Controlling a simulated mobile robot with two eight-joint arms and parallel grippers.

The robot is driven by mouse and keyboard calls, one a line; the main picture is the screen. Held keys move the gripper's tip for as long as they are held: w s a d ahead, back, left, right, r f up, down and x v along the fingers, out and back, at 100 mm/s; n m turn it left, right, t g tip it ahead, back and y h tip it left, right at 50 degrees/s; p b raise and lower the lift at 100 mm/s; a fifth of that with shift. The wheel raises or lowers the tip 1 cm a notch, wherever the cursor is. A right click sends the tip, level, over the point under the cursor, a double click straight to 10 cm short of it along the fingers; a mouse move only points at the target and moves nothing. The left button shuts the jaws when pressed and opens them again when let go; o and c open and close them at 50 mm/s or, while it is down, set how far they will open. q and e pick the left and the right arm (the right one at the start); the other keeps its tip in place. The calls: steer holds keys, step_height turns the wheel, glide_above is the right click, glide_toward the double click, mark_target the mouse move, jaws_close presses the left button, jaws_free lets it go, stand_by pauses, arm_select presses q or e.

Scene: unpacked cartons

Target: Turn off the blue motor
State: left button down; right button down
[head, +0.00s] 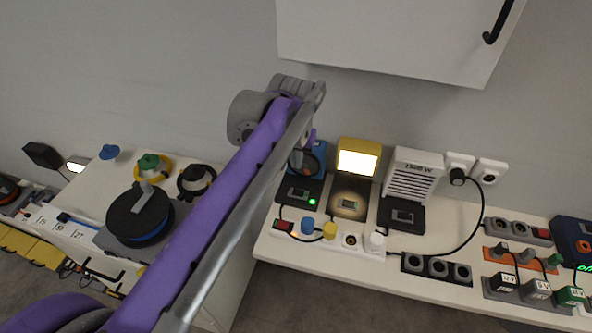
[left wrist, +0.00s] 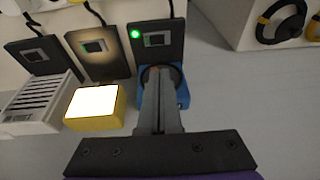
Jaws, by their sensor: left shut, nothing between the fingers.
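The blue motor (head: 319,152) stands at the back of the white counter, behind a black switch plate (head: 291,193) with a lit green light (head: 312,201). In the left wrist view the motor (left wrist: 184,98) is partly hidden behind my fingers, and its plate (left wrist: 175,42) shows a small rocker and the green light (left wrist: 135,34). My left gripper (head: 297,159) is shut and empty. Its fingertips (left wrist: 161,70) overlap the motor in the picture, near the plate's edge; I cannot tell whether they touch. My right gripper is not in view.
Beside the motor stand a lit yellow lamp (head: 358,157) and a white heater (head: 413,174), each with its own switch plate. A power strip (head: 342,238) with blue, yellow and white plugs lies in front. A white cabinet (head: 400,35) hangs above.

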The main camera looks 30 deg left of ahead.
arm_select(q)
steer(key=b, duration=0.2)
glide_toward(296, 190)
steer(key=x, duration=0.5)
steer(key=shift+w+f, duration=0.1)
steer(key=shift+w, duration=0.15)
steer(key=shift+f, duration=0.6)
steer(key=shift+f, duration=0.1)
